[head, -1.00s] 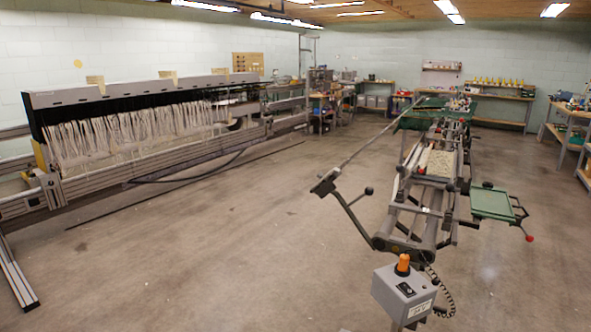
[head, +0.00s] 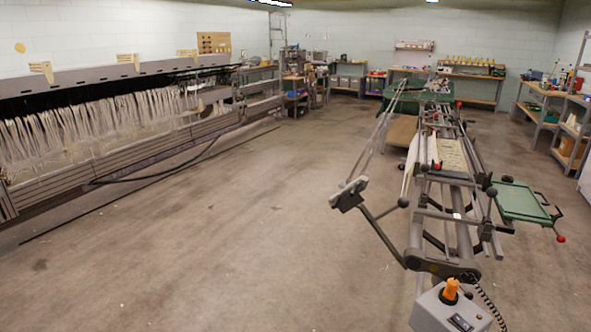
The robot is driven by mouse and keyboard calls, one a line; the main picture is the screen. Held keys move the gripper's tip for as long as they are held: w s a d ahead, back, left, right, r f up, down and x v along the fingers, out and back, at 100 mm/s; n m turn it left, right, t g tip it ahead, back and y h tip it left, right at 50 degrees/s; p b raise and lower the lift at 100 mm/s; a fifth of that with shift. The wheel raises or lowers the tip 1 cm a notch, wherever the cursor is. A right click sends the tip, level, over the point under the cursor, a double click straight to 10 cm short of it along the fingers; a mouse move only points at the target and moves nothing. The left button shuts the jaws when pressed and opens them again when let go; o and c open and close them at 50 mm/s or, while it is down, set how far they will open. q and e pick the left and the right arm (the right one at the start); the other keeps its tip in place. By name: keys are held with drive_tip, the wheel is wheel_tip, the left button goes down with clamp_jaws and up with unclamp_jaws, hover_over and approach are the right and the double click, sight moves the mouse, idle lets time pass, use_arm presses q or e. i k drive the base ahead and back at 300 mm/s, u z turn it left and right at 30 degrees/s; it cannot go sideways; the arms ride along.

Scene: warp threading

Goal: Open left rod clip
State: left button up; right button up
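The threading machine (head: 466,222) stands on the right side of the head view, a long grey metal frame running away from me. A grey clip-like block (head: 349,193) sits on the end of its slanted arm (head: 382,234), at the machine's left. Thin rods (head: 372,143) run from near this block to the far end. I cannot tell whether the block is the left rod clip, or whether it is open or closed. Neither of my grippers is in view.
A grey control box (head: 452,312) with an orange knob (head: 452,289) is at the machine's near end. A green tray (head: 520,202) juts out right. A long rack of white threads (head: 100,118) lines the left. The concrete floor (head: 240,225) between is clear.

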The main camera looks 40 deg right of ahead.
sight(342, 186)
drive_tip(key=z, duration=0.35)
drive_tip(key=i, duration=1)
drive_tip(key=z, duration=0.7)
